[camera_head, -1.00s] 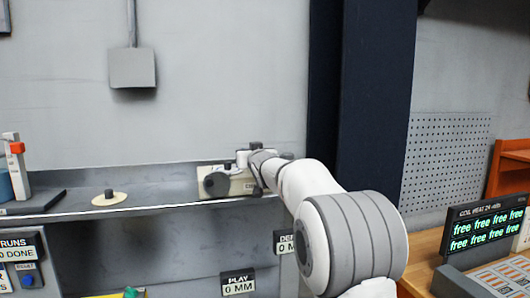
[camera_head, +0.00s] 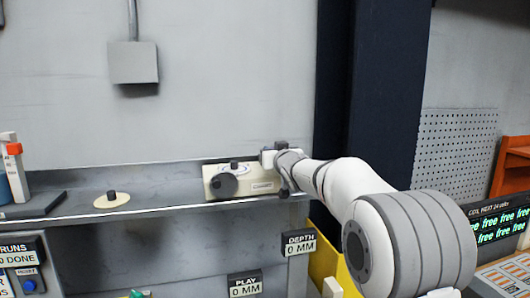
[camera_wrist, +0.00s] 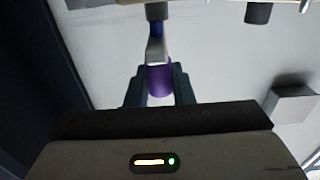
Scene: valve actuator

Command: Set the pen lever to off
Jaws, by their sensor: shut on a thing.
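In the wrist view a lever with a purple grip (camera_wrist: 159,82), apparently the pen lever, sits between the two dark fingers of my gripper (camera_wrist: 160,90). My gripper is shut on the purple grip. A pale metal arm runs from the grip to a blue collar under a grey post. In the head view my gripper (camera_head: 282,168) is at the right end of a cream box (camera_head: 262,186) on the shelf. The box carries a dark round knob (camera_head: 223,185) on its front. My gripper hides the lever there, and its off mark cannot be read.
The grey shelf (camera_head: 160,203) holds a pale disc with a black knob (camera_head: 111,199) left of the box. A dark column (camera_head: 370,80) stands behind my arm. The wall above the box is clear.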

